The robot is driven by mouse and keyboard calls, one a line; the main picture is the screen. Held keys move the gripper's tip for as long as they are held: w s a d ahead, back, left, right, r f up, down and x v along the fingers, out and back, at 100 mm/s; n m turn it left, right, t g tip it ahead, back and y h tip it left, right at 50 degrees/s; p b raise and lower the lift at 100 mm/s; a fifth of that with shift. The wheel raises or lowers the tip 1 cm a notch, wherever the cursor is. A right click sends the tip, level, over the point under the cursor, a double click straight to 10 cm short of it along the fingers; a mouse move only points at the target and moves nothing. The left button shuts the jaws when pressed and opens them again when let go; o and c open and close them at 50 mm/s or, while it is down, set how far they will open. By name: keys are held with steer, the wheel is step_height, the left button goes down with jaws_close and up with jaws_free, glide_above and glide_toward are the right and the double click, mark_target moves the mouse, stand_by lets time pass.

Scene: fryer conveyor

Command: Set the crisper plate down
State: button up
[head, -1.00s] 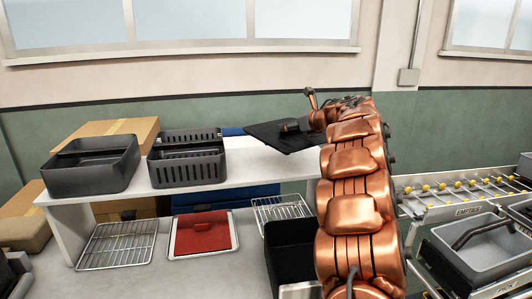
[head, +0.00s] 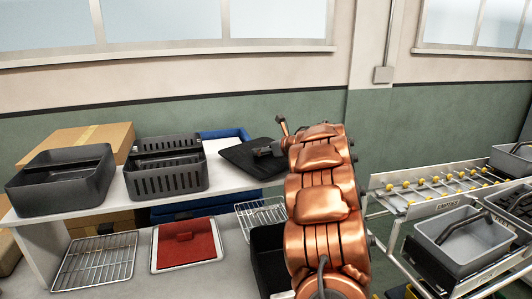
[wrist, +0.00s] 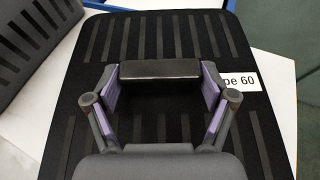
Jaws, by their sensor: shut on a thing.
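The crisper plate (head: 241,158) is a flat black plate over the right end of the white upper shelf. In the wrist view the plate (wrist: 157,38) shows rows of slots, a raised black handle (wrist: 160,70) and a white label (wrist: 240,82) partly reading "pe 60". My gripper (head: 268,149) is shut on the plate; the wrist view shows its purple-padded fingers (wrist: 160,92) at either end of the handle. The plate looks roughly level and at or just above the shelf. I cannot tell whether it rests on it.
A slotted black basket (head: 166,172) stands left of the plate, with a black bin (head: 60,190) farther left. A blue tray (head: 222,134) lies behind. A roller conveyor (head: 430,190) is at right.

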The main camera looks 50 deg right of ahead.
steer(key=shift+f, duration=0.7)
steer(key=shift+f, duration=0.1)
steer(key=o, duration=1.2)
steer(key=shift+s, duration=0.35)
step_height(320, 180, up, 4)
steer(key=b, duration=0.4)
glide_above(288, 167)
steer(key=shift+w+d, duration=0.25)
steer(key=shift+w, duration=0.2)
steer(key=shift+s+a+r, duration=0.15)
steer(key=shift+s+r, duration=0.2)
steer(key=shift+r, duration=0.05)
